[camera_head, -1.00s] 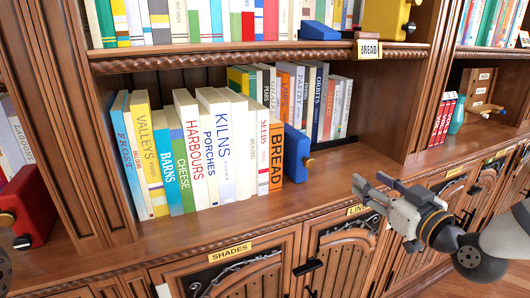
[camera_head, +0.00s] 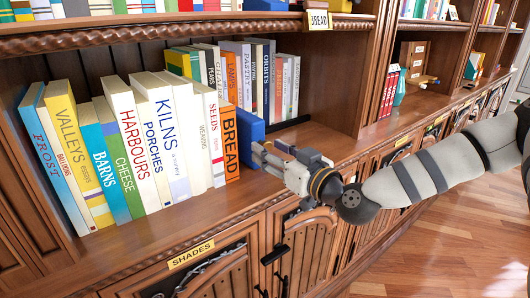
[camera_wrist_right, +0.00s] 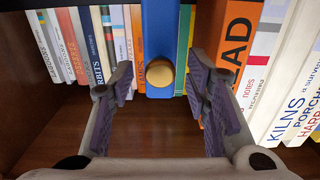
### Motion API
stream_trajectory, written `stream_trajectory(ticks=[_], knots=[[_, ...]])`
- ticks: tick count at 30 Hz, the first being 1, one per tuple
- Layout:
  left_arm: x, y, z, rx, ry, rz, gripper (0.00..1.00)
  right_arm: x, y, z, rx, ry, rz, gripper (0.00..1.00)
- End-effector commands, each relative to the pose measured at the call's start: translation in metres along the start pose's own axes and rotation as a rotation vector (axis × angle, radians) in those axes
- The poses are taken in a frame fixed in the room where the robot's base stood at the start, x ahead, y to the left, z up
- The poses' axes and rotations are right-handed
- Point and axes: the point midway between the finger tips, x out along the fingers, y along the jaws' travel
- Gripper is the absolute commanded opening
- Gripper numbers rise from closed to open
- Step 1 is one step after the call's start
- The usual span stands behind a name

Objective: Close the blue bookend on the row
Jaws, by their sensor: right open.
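The blue bookend (camera_head: 250,135) stands on the lower shelf, just right of the orange BREAD book (camera_head: 231,143). In the right wrist view the blue bookend (camera_wrist_right: 160,25) is upright in the middle, with its round brass knob (camera_wrist_right: 160,76) facing me. My right gripper (camera_head: 262,155) is at the bookend's front. In the wrist view its two fingers (camera_wrist_right: 165,92) are spread to either side of the knob, apart from it. The row of books (camera_head: 140,140) leans a little on the left of the bookend. My left gripper is not in view.
A second row of books (camera_head: 262,75) stands behind at the shelf's back. The shelf board (camera_head: 150,235) is clear in front of the row. An upright panel (camera_head: 355,80) borders the bay on the right. Cabinet doors (camera_head: 310,240) are below.

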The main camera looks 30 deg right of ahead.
Motion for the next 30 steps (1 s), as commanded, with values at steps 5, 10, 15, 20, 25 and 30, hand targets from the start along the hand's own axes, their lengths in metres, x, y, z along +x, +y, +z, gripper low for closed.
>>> stream_trajectory(ticks=[5,10,15,20,25,30], knots=[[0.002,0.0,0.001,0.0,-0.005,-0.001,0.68,0.008,0.0,-0.004,0.001,0.005,0.0,0.43],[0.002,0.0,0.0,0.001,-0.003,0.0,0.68,0.008,0.0,-0.005,0.001,0.007,0.0,0.43],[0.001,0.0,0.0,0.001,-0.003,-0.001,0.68,0.007,0.0,-0.005,0.0,0.007,0.0,0.05],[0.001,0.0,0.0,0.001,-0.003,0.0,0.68,0.007,0.0,-0.005,0.0,0.007,0.0,0.0],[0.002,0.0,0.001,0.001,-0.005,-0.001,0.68,0.009,-0.023,-0.005,-0.001,0.007,-0.009,0.0],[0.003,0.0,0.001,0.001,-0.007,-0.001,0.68,0.008,-0.045,-0.005,-0.001,0.006,-0.006,0.0]])
